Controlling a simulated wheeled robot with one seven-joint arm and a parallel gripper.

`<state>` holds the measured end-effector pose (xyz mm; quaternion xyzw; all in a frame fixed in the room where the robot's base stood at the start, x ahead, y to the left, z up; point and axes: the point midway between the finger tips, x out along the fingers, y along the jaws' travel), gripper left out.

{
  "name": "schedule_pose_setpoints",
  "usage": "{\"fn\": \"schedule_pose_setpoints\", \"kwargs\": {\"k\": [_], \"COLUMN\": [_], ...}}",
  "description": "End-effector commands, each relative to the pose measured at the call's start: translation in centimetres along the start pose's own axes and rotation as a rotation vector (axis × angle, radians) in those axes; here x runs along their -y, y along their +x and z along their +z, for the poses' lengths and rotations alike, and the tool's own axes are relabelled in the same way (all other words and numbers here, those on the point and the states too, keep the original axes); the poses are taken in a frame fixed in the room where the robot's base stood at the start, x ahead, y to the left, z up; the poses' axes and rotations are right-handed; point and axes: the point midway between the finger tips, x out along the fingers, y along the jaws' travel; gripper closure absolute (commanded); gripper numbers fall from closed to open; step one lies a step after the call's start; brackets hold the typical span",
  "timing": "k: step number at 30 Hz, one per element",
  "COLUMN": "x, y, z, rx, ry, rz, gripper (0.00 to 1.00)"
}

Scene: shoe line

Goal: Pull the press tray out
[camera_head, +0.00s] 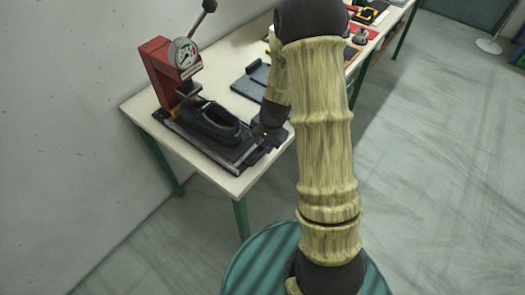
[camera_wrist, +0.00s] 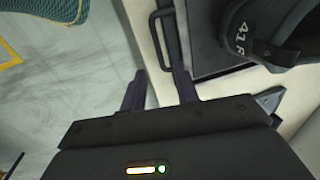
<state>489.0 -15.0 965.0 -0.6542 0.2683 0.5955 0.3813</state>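The press (camera_head: 160,75) is red with a round gauge and a lever, at the back left of the table. The dark press tray (camera_head: 241,157) lies in front of it and bears a dark shoe (camera_head: 207,123). In the wrist view the tray (camera_wrist: 207,62) has a black U-shaped handle (camera_wrist: 154,40) on its edge; the shoe (camera_wrist: 265,28) shows at the upper right. My gripper (camera_head: 266,138) is at the tray's right end. In the wrist view my gripper (camera_wrist: 160,85) is open, its fingertips near the handle's lower end, one either side of its bar. Contact cannot be told.
The pale table (camera_head: 232,183) runs from the front left to the back right, along a wall. A dark flat plate (camera_head: 250,82) lies behind the tray. Several small items stand farther back, partly hidden by my arm.

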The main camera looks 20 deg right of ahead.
Motion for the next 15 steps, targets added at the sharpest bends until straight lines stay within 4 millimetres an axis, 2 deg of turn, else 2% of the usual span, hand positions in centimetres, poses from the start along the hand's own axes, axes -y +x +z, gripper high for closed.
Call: {"fn": "schedule_pose_setpoints", "kwargs": {"k": [3,9,15], "x": [-0.1,0.0,0.0], "y": [1.9,4.4,5.5], "z": [0.0,0.0,0.0], "rx": [0.003,0.002,0.001], "ry": [0.002,-0.001,0.0], "rz": [0.003,0.001,0.0], "gripper": [0.69,0.69,0.69]}}
